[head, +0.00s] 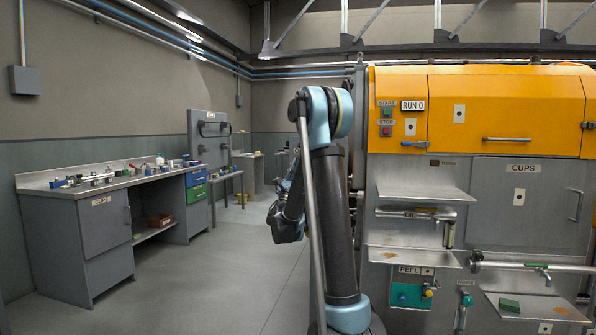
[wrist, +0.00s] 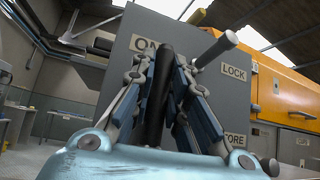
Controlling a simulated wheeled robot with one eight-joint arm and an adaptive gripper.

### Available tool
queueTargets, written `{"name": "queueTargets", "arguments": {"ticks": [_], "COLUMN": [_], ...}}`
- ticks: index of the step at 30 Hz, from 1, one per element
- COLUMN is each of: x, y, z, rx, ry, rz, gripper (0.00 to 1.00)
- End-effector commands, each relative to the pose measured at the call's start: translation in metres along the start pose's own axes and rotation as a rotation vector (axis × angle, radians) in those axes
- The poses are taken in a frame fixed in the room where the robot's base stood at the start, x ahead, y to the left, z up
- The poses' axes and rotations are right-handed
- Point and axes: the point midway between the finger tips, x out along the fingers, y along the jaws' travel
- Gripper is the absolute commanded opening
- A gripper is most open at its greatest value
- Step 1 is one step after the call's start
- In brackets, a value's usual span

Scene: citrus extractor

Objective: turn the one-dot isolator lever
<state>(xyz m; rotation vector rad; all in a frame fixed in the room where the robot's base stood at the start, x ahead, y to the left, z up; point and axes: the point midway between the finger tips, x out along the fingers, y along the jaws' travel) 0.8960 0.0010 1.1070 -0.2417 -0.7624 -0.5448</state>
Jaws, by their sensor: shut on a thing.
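My gripper (wrist: 162,70) is shut on a black lever grip (wrist: 158,100) in the wrist view, with one finger on each side of it. The lever stands in front of a grey panel (wrist: 116,72), which carries an ON label partly hidden by the lever and fingers, and a LOCK label to the right. No dot marks are visible, so I cannot tell whether this is the one-dot lever. In the head view my gripper hangs left of my arm; the lever is not discernible there.
A grey round handle (wrist: 217,49) sticks out just right of my fingers. The orange machine (head: 500,105) stands right of my arm. A workbench (head: 80,195) with small parts stands at the left. The floor (head: 215,275) between is clear.

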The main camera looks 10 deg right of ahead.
Motion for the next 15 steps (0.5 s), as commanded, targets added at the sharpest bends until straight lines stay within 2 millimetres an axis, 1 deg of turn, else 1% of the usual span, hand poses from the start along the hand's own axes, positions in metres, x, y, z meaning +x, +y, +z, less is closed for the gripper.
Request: {"name": "queueTargets", "arguments": {"ticks": [1, 2, 3, 4, 5, 15], "x": [0.0021, 0.0022, 0.0021, 0.0020, 0.0019, -0.0004], "y": [0.0041, 0.0041, 0.0042, 0.0041, 0.0038, 0.0016], "z": [-0.0021, -0.0021, -0.0020, -0.0019, -0.0017, -0.0003], "rx": [0.000, 0.000, 0.000, 0.000, 0.000, 0.000], "ry": [0.004, 0.004, 0.004, 0.004, 0.004, 0.001], "rz": [0.006, 0.006, 0.006, 0.006, 0.006, 0.002], "gripper": [0.00, 0.17, 0.26, 0.33, 0.36, 0.36]}}
